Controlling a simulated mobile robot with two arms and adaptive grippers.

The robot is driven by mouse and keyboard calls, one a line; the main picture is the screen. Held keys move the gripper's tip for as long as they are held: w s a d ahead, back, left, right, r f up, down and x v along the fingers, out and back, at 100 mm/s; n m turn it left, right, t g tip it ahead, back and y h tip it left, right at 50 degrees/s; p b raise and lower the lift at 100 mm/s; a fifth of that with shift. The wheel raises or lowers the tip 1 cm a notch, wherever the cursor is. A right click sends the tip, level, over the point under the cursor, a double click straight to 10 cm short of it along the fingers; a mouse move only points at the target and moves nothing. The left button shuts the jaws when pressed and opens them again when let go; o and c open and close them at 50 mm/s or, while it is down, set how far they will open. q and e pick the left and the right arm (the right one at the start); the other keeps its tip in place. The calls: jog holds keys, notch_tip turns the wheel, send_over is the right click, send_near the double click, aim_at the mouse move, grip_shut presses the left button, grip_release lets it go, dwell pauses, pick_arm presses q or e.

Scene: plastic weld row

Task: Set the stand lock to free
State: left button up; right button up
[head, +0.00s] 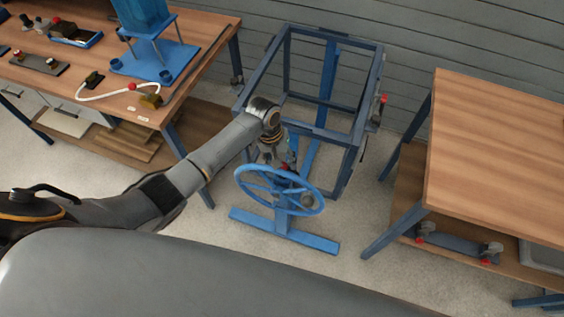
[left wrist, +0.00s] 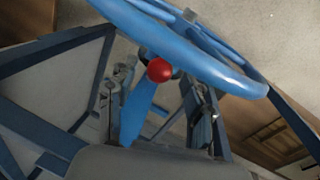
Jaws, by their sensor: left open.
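A blue stand with a handwheel (head: 243,182) and a flat T-shaped foot (head: 308,238) stands on the floor in front of a dark blue open frame (head: 358,52). A small red ball knob (left wrist: 160,70) shows just under the wheel rim in the left wrist view; in the head view a bit of red shows beside my left gripper. I cannot tell the lock's setting. My left gripper (head: 280,162) is open and empty at the far side of the wheel, close to the knob. In the left wrist view its fingers (left wrist: 158,103) are spread apart. My right gripper is not in view.
A wooden workbench (head: 205,35) with tools stands at the left, and a wooden table (head: 500,150) with a lower shelf at the right. Another red knob (head: 383,98) sits on the frame's right side. Bare floor (head: 345,205) lies between the stand and the right table.

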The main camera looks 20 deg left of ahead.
pick_arm(q)
jog(key=shift+f, duration=0.45)
jog(key=shift+c, duration=0.2)
grip_shut()
jog(key=shift+r, duration=0.15)
notch_tip(320, 180, up, 2)
jog(key=p, duration=0.3)
jog(key=shift+d+r, duration=0.1)
jog(key=shift+w, duration=0.15)
jog(key=shift+c, duration=1.5)
grip_release()
jog(key=o, duration=0.3)
